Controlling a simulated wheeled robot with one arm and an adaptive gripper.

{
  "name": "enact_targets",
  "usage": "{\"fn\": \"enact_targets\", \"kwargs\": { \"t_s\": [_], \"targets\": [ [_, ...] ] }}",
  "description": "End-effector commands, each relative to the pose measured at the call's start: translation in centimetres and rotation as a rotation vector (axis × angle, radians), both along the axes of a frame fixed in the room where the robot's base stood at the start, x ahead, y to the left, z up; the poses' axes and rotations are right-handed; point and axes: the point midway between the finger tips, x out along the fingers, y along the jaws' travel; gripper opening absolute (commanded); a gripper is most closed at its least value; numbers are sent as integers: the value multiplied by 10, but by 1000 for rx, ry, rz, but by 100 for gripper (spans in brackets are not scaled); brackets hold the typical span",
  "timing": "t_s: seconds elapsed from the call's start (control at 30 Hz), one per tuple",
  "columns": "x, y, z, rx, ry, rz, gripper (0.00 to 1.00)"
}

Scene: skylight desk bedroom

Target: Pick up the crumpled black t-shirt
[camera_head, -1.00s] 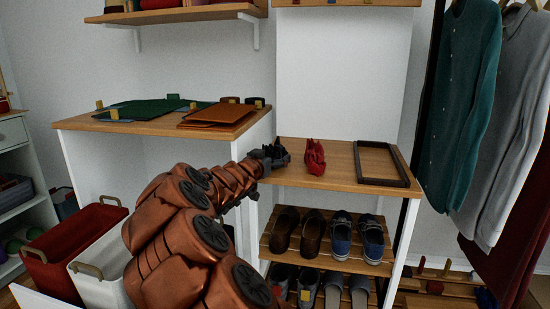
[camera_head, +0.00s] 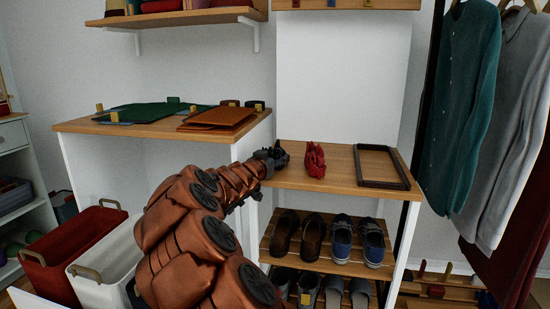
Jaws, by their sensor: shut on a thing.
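My gripper (camera_head: 274,158) is at the left edge of the wooden top of the shoe shelf. It is shut on a small dark crumpled thing, which looks like the black t-shirt (camera_head: 281,155). The shirt is small in the picture and blends with the dark fingers, so its outline is hard to tell. I cannot tell whether it touches the shelf top.
A red crumpled cloth (camera_head: 315,160) and an empty dark tray (camera_head: 381,167) lie on the shelf top (camera_head: 338,181). Shoes (camera_head: 312,236) stand below. The desk (camera_head: 160,127) holds a green mat and brown folders (camera_head: 217,118). Bins (camera_head: 105,262) stand lower left. Clothes (camera_head: 462,110) hang right.

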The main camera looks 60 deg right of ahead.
Motion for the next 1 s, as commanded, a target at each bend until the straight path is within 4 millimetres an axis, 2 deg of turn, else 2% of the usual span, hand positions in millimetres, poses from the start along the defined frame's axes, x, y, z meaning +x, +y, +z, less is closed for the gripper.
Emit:
{"fn": "enact_targets", "kwargs": {
  "t_s": [0.03, 0.2, 0.53, 0.77, 1.0],
  "targets": [
    [0, 0, 0, 0, 0, 0, 47],
    [0, 0, 0, 0, 0, 0, 30],
    [0, 0, 3, 1, 0, 0, 30],
    [2, 1, 21, 2, 2, 3, 30],
    [-10, 37, 17, 2, 3, -13, 30]
  ]
}}
